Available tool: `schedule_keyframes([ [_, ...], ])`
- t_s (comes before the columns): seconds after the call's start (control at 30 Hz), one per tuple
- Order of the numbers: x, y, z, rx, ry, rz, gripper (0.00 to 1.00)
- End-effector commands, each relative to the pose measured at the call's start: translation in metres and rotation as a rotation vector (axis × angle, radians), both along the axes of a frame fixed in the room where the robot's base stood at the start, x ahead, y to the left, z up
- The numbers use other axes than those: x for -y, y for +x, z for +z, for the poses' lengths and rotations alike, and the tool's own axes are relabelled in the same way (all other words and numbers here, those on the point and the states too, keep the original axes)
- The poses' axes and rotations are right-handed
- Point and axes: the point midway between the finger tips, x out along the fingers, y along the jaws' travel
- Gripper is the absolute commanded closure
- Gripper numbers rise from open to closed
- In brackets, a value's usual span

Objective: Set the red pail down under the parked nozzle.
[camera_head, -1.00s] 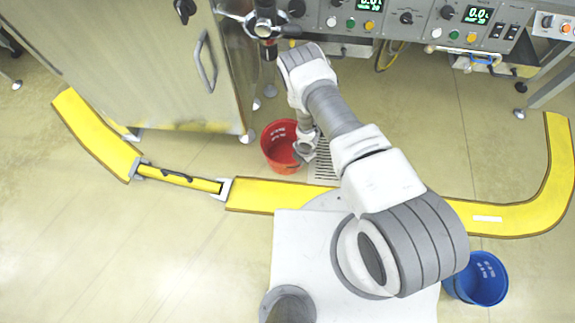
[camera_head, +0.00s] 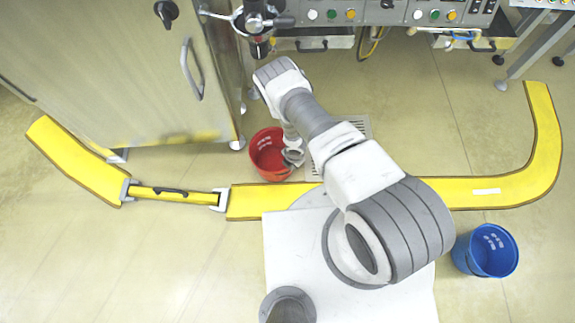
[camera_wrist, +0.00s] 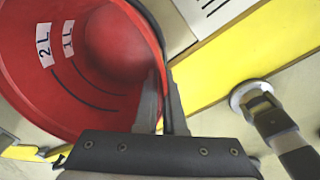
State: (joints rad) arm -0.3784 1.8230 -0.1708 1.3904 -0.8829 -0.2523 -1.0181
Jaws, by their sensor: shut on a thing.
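The red pail (camera_head: 262,146) is upright beside the lower corner of the steel cabinet, behind the yellow floor barrier. Its open mouth and inner 1L and 2L marks fill the left of the wrist view (camera_wrist: 95,75), and it looks empty. My gripper (camera_head: 293,157) is shut on the pail's right wall; one finger shows inside the rim and one outside in the wrist view (camera_wrist: 166,100). I cannot tell whether the pail's base touches the floor.
A slotted floor drain (camera_head: 356,127) lies right of the pail, partly behind my arm. The yellow barrier (camera_head: 262,203) runs in front, with a gate section (camera_head: 172,196) at left. A blue pail (camera_head: 486,251) stands at right. Control panels (camera_head: 430,12) line the back.

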Motion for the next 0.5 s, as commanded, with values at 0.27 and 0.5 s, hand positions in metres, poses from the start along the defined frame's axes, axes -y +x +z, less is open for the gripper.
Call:
schedule_keyframes([
  [0.27,0.0008,0.0004,-0.0008,0.001,0.001,0.0,1.0],
  [0.5,0.0007,0.0001,-0.0032,0.0,0.0,0.0,0.7],
])
